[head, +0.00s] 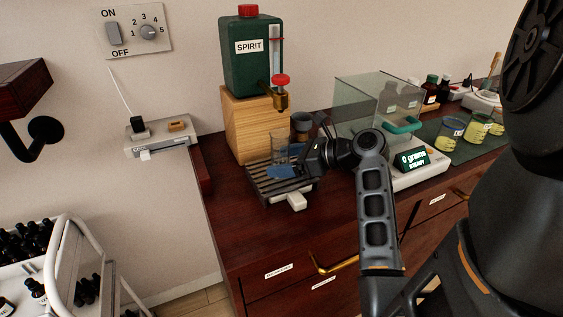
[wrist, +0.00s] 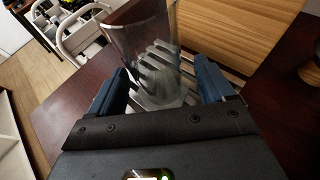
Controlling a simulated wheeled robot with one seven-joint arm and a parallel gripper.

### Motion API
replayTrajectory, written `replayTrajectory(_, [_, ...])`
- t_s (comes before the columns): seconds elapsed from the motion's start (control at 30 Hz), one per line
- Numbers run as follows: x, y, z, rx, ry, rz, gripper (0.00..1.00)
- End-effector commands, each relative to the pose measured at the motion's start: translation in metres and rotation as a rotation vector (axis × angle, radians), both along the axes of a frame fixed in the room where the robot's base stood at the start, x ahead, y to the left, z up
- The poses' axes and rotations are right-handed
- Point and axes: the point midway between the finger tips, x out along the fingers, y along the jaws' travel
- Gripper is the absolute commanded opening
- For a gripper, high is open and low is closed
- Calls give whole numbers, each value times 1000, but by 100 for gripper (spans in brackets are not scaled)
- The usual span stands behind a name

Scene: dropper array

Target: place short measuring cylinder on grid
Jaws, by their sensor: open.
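The short measuring cylinder (head: 279,147) is a clear glass vessel standing upright over the slatted grid (head: 262,190), below the brass tap of the spirit container. The cylinder (wrist: 145,50) also shows in the wrist view, between and just beyond my fingers, with the pale slats seen through it. My gripper (head: 285,170) is at the grid, low at the cylinder's base. In the wrist view my gripper (wrist: 160,88) has its blue fingers spread wide on either side of the cylinder, with gaps visible. Whether the base fully touches the slats is hard to see.
The green spirit container (head: 250,60) stands on a wooden block (head: 252,125) behind the grid. A dark cup (head: 302,125) stands behind my gripper. A glass-cased scale (head: 418,172) and several yellow-filled beakers (head: 450,133) are to the right. Bare counter (head: 235,235) lies in front.

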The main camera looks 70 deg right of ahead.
Motion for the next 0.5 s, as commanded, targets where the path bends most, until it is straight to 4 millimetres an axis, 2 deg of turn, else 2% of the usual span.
replayTrajectory(0.3, [-59,4,24,-1,0,-3,82])
replayTrajectory(0.5, [-89,7,36,0,0,-1,82])
